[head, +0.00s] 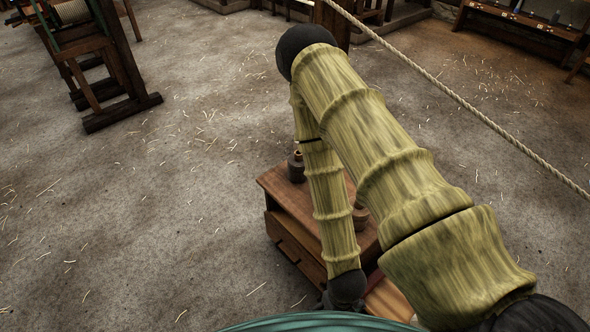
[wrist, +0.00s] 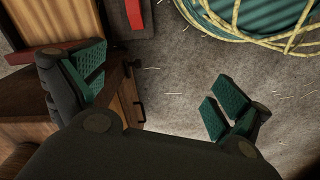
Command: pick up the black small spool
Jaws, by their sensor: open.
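A small dark object (head: 296,167) with a tan ring at its top stands upright near the far left corner of a wooden chest. It looks like the black small spool, though it is too small to be sure. My gripper (wrist: 155,75) is open in the wrist view, its teal-padded fingers wide apart with nothing between them. The left finger is over the edge of woodwork and the right finger over the floor. The dark object does not show clearly in the wrist view. In the head view my gripper cannot be made out.
The wooden chest (head: 283,222) has drawers, with a handle (wrist: 138,95) near my left finger. A brown round piece (head: 360,217) stands on it, partly behind my arm. A rope (head: 450,95) stretches across the upper right. A wooden frame (head: 118,70) stands left on open, straw-strewn floor.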

